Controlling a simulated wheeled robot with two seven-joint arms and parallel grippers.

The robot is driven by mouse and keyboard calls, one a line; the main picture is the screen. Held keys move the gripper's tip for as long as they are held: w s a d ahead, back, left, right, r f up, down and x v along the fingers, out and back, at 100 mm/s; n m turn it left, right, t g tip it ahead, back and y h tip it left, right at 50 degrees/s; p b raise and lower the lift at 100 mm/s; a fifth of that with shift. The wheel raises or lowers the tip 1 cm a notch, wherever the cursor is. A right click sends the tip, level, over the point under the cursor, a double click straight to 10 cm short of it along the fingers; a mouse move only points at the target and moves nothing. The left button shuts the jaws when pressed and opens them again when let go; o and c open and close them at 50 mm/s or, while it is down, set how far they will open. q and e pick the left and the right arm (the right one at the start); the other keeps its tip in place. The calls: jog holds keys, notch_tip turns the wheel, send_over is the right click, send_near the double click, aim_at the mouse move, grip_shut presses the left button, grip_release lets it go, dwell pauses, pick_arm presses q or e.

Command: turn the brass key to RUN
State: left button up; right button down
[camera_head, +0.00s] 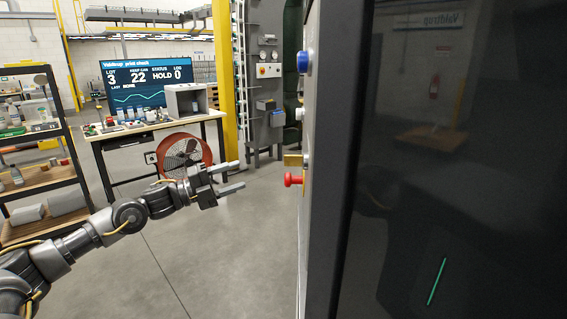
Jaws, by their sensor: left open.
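The brass key (293,160) sticks out to the left from the narrow side of a dark cabinet (335,120), seen edge-on. Its switch position and any RUN mark cannot be read from here. A red mushroom button (292,180) is just below the key, and a blue button (303,62) is well above it. My left gripper (238,176) is open and empty, its two fingers pointing right toward the cabinet side. It appears left of the key and red button, with a visible gap. My right gripper is not in view.
A glossy dark panel (460,170) fills the right side. A workbench (150,128) with a screen (140,82) reading HOLD stands at the back left. A red fan (184,157) is behind my left gripper. A shelf rack (45,180) is at the left. The floor between is clear.

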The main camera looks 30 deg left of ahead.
pick_arm(q)
jog(key=s+d+r+m+g+h, duration=0.3)
jog(key=s+d+r+m+g, duration=0.2)
jog(key=s+d+r+m, duration=0.3)
jog(key=m+g+p, duration=0.3)
jog(key=p, duration=0.1)
send_near(300, 161)
jog(key=p+x, duration=0.3)
jog(key=x, duration=0.4)
jog(key=shift+f+p, duration=0.15)
jog(key=shift+p, duration=0.15)
jog(key=shift+w+a, duration=0.1)
jog(key=c, duration=1)
